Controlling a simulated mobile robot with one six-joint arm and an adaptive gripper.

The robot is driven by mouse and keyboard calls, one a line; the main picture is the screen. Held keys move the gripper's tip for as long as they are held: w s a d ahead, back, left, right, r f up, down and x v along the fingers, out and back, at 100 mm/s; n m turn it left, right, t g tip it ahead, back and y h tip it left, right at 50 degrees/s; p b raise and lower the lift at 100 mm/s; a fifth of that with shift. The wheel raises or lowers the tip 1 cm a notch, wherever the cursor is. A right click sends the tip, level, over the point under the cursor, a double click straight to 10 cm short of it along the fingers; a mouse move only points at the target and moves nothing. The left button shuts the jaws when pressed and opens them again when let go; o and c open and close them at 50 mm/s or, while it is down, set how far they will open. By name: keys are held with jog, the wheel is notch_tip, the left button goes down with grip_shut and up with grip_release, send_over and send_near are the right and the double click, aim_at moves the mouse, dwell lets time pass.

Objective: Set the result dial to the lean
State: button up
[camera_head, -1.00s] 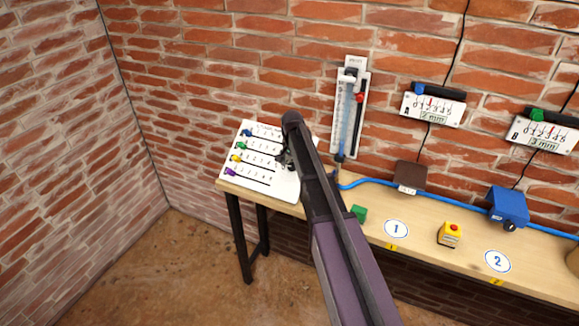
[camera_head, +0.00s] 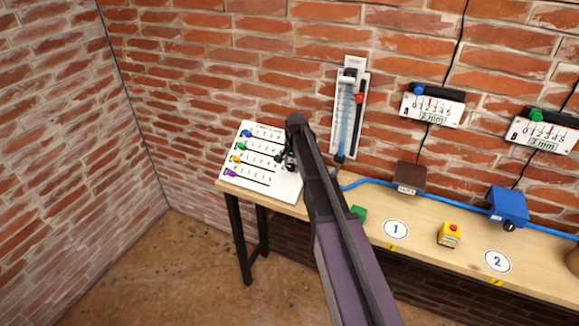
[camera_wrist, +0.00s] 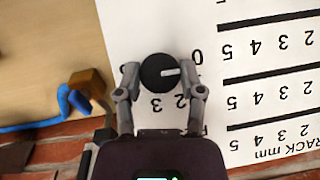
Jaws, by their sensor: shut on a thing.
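The result dial (camera_wrist: 160,73) is a round black knob with a white pointer mark, on the white board (camera_wrist: 150,20). In the wrist view the mark points right, towards a printed 0; other printed digits are partly hidden by my fingers. My gripper (camera_wrist: 162,80) has one finger on each side of the knob and is shut on it. In the head view my gripper (camera_head: 287,159) is at the right edge of the board (camera_head: 285,185), and my arm hides part of it. The tall gauge (camera_head: 349,108) hangs on the wall with a red marker (camera_head: 359,98).
The board has several coloured sliders, including a blue one (camera_head: 247,133). Two wall gauges read 2 mm (camera_head: 432,115) and 3 mm (camera_head: 541,143).

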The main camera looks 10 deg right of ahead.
jog(key=m+t+y+b, duration=0.1)
jog(key=m, duration=0.2)
jog(key=m+t+y+b, duration=0.1)
jog(key=m+t, duration=0.1)
jog(key=shift+s+d+f+m, duration=0.1)
jog(key=shift+s+f+m, duration=0.05)
jog(key=shift+m, duration=0.25)
jog(key=m+t+b, duration=0.2)
jog(key=m, duration=0.2)
jog(key=shift+s+t, duration=0.1)
jog(key=shift+t, duration=0.3)
jog(key=shift+m+t+b, duration=0.55)
jog(key=shift+m+t, duration=0.25)
jog(key=shift+m, duration=0.4)
jog(key=o, duration=1.1)
